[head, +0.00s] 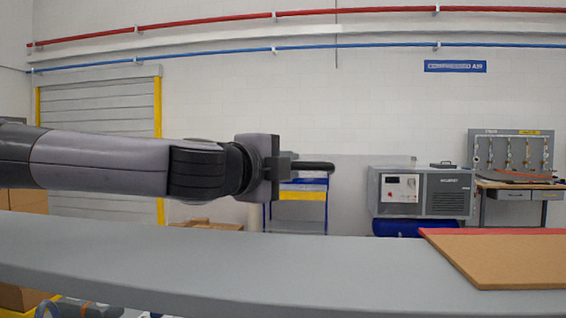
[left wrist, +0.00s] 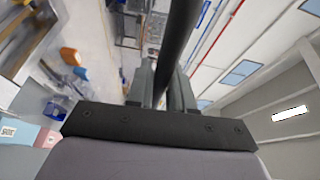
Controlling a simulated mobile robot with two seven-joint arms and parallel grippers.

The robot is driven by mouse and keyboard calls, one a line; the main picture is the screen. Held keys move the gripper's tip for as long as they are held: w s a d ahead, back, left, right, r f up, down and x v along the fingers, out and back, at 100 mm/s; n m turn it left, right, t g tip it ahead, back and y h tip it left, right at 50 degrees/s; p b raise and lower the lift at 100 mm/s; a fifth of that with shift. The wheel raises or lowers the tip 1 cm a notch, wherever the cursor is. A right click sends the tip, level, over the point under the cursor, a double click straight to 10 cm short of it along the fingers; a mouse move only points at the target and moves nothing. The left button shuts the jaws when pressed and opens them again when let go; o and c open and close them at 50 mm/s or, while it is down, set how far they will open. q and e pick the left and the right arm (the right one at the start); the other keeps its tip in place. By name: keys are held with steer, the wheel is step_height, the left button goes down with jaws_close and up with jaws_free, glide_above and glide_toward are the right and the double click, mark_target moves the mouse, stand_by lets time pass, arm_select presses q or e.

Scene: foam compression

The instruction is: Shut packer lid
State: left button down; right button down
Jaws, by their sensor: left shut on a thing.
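My left gripper (head: 286,167) reaches in from the left in the head view, level and above a long grey surface. It is shut on a dark bar (head: 318,167), whose rounded end sticks out to the right. In the left wrist view the bar (left wrist: 180,35) runs between the two fingers (left wrist: 165,88) and out of the top of the picture. No packer lid can be clearly made out, and I cannot tell whether the bar is its handle. My right gripper is in neither view.
The grey surface (head: 230,262) crosses the foreground; a brown board (head: 510,262) with a red edge lies at its right end. Behind stand a blue and yellow cart (head: 303,196), a grey compressor (head: 430,195) and a tool bench (head: 515,187). The surface's middle is clear.

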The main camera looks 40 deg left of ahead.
arm_select(q)
steer(key=w+a+f+n+g, duration=0.1)
steer(key=w+a+f+g, duration=0.2)
steer(key=w+a, duration=0.2)
steer(key=shift+w+h, duration=0.3)
steer(key=shift+w, duration=1.6)
steer(key=shift+d+r, duration=0.1)
steer(key=c, duration=1.1)
jaws_free()
steer(key=shift+r, duration=0.15)
